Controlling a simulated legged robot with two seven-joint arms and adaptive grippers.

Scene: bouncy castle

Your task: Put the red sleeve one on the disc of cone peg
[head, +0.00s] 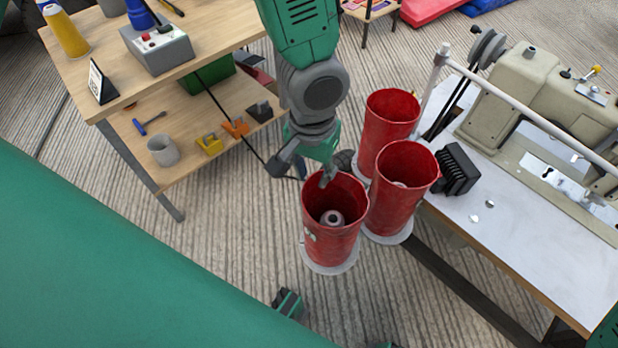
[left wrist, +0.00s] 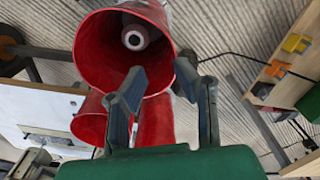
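A near red sleeve (head: 333,240) stands upright around a cone peg (head: 332,218), on a pale round disc (head: 330,268). Two more red sleeves stand close behind and to its right: a middle one (head: 391,210) on its own pale disc (head: 390,238), and a far one (head: 385,140). My left gripper (head: 308,172) is at the near sleeve's top rim. In the left wrist view, the gripper (left wrist: 158,80) is open, one finger over the mouth of the sleeve (left wrist: 95,50) and the other outside its wall. Contact cannot be told. My right gripper is not in view.
A sewing machine (head: 540,100) stands on a white-topped table (head: 520,240) at right, beside the sleeves. A wooden workbench (head: 95,70) with tools and a lower shelf is at left. Ribbed floor (head: 240,225) is open between the workbench and sleeves.

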